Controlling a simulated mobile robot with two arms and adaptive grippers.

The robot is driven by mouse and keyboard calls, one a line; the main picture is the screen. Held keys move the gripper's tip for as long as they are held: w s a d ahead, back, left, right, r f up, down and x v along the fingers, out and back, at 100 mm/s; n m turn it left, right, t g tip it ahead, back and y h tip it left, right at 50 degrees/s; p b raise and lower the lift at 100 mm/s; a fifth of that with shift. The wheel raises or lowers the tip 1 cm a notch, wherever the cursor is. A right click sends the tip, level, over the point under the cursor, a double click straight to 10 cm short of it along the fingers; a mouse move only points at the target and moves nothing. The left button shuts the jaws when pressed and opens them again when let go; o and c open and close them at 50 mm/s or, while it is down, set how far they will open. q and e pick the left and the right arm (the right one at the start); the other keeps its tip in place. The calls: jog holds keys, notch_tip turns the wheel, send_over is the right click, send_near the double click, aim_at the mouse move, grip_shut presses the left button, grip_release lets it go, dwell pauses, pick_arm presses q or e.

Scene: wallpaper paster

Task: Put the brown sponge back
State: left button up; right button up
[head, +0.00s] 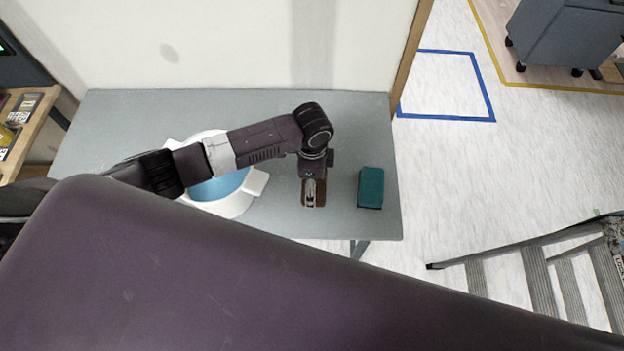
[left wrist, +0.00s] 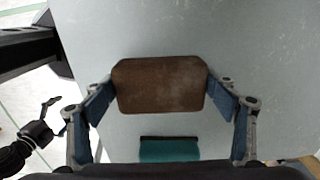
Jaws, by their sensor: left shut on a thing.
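The brown sponge (head: 321,194) is at my left gripper (head: 312,193), near the front edge of the grey table in the head view. In the left wrist view the sponge (left wrist: 158,85) lies between the two fingers of my left gripper (left wrist: 159,98), which is shut on its sides. I cannot tell whether the sponge touches the table. My right gripper (left wrist: 54,116) shows at the left of the left wrist view, beyond the table edge, with its fingers apart and nothing between them.
A teal block (head: 371,187) stands right of the sponge; it also shows in the left wrist view (left wrist: 169,150). A white tub (head: 233,208) with blue inside is to the left, partly under my arm. The grey table (head: 350,120) is bare behind. A ladder (head: 540,283) stands right.

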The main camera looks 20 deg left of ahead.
pick_arm(q)
jog(key=shift+f, duration=0.3)
jog(key=o, duration=1.1)
jog(key=shift+o, duration=0.2)
jog(key=shift+b, duration=0.6)
jog(key=r+b, duration=0.1)
jog(key=r, duration=0.7)
jog(key=shift+d+b, duration=0.2)
jog(key=shift+b, duration=0.2)
jog(key=shift+s, duration=0.1)
